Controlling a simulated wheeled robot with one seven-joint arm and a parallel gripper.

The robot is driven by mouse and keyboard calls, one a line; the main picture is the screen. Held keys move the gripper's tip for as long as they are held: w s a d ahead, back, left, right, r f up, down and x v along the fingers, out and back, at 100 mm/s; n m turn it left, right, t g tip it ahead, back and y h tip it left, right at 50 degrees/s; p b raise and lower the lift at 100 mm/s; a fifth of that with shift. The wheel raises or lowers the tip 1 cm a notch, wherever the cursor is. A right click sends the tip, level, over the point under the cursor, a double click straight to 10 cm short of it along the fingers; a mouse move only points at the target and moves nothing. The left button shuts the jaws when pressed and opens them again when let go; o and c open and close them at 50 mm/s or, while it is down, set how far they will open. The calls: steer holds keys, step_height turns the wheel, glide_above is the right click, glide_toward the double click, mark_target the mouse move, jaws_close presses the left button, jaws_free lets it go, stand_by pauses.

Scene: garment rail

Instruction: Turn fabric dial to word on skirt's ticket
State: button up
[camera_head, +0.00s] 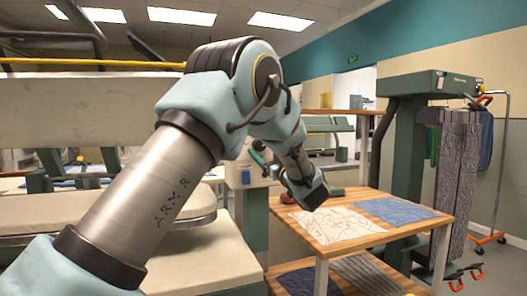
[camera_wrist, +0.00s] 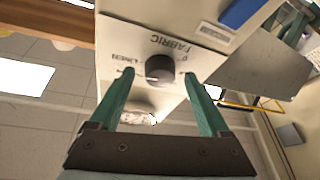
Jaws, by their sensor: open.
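The fabric dial (camera_wrist: 159,70) is a dark round knob on a pale panel (camera_wrist: 215,66) in the wrist view. The word FABRIC (camera_wrist: 171,45) is printed beside it, upside down in this view. A word that looks like LINEN (camera_wrist: 122,56) shows to its left; other markings are too small or cut off. My gripper (camera_wrist: 158,75) is open, its two green fingers either side of the dial, with no clear contact. In the head view my gripper is at the pale machine and the dial is hidden. I cannot pick out the skirt or a readable ticket.
A wooden table (camera_head: 372,237) bears a white patterned cloth (camera_head: 335,224) and a blue cloth (camera_head: 396,210). Padded pressing boards (camera_head: 85,112) fill the left.

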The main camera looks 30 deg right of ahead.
steer(key=b+v, duration=0.2)
steer(key=v, duration=0.8)
